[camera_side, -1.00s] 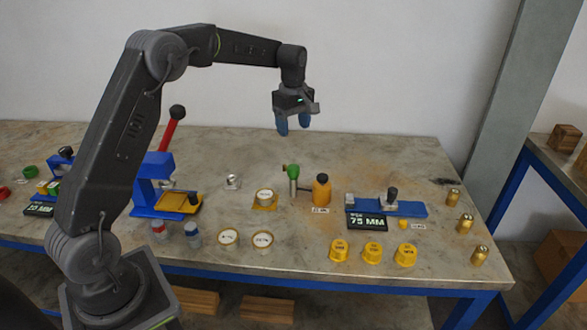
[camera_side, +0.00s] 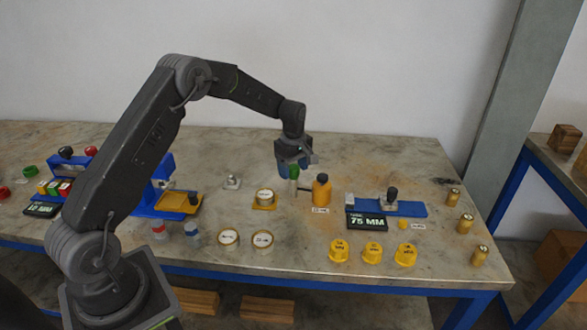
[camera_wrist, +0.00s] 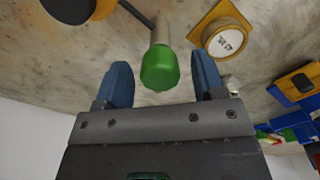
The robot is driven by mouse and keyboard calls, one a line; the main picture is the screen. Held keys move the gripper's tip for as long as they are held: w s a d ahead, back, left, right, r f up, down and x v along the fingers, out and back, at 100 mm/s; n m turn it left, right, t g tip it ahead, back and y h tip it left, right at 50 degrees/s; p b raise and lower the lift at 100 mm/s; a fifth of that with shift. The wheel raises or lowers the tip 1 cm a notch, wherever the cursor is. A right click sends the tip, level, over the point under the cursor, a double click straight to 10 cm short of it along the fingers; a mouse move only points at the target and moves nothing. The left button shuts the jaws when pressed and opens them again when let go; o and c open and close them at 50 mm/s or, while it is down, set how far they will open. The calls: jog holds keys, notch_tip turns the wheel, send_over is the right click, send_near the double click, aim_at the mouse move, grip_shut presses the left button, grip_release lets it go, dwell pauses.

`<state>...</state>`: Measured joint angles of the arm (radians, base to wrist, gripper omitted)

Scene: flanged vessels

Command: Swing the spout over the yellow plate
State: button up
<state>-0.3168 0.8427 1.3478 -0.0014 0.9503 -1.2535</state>
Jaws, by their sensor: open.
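An orange bottle (camera_side: 321,192) with a black cap stands in the middle of the bench. A thin dark rod (camera_wrist: 137,13) runs from the bottle to a pale metal stem with a green top (camera_side: 294,173), which appears to be the spout. The green top (camera_wrist: 160,68) also shows in the wrist view. My gripper (camera_side: 295,168) is open above it. In the wrist view, one blue finger is on each side of the green top, with gaps visible. The yellow plate (camera_side: 257,207) lies to the left with a round white-faced, gold-rimmed piece on it; it also shows in the wrist view (camera_wrist: 214,13).
A blue fixture with a black knob (camera_side: 409,209) and a 75 MM sign (camera_side: 367,222) stand right of the bottle. Several yellow caps (camera_side: 372,250) and two round pieces (camera_side: 228,238) lie in front. A small metal piece (camera_side: 232,182) is behind left.

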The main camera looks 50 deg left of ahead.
jog(key=shift+f, duration=0.2)
grip_shut()
dwell(0.6)
